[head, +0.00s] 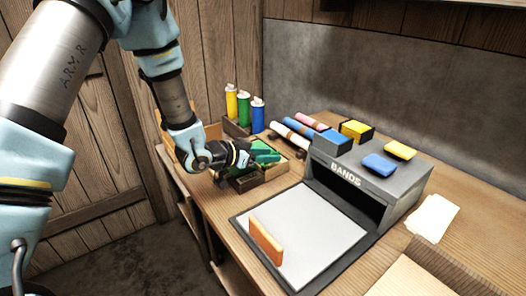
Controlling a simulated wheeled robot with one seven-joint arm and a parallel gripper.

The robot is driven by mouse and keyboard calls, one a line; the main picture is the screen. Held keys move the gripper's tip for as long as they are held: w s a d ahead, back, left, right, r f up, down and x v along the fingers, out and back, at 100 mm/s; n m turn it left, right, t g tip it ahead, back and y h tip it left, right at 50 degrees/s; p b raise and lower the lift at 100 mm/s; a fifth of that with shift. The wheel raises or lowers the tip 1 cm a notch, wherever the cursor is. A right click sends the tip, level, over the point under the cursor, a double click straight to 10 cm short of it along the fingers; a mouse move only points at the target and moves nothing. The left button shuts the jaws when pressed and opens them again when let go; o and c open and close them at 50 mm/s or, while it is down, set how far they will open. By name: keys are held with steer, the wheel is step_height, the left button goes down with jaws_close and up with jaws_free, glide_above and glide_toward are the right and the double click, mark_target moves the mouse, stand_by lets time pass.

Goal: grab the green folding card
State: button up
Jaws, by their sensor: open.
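The green card (264,148) lies in or over a shallow wooden tray (298,153) on the left part of the bench. My gripper (248,158) is open and sits right at the green card's left side. My wrist and the gripper cover part of the card and tray. I cannot tell whether the fingers touch the card or stand around it.
Yellow, green and blue bottles (244,108) stand behind the gripper. Rolls (292,133) lie to the right of them. A grey box marked BANDS (345,178) stands at centre right. An orange card (266,242) stands on a pale board (310,235) in front.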

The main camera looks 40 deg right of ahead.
steer(key=shift+d+f, duration=0.1)
steer(key=shift+d, duration=0.05)
jaws_close()
stand_by(0.5)
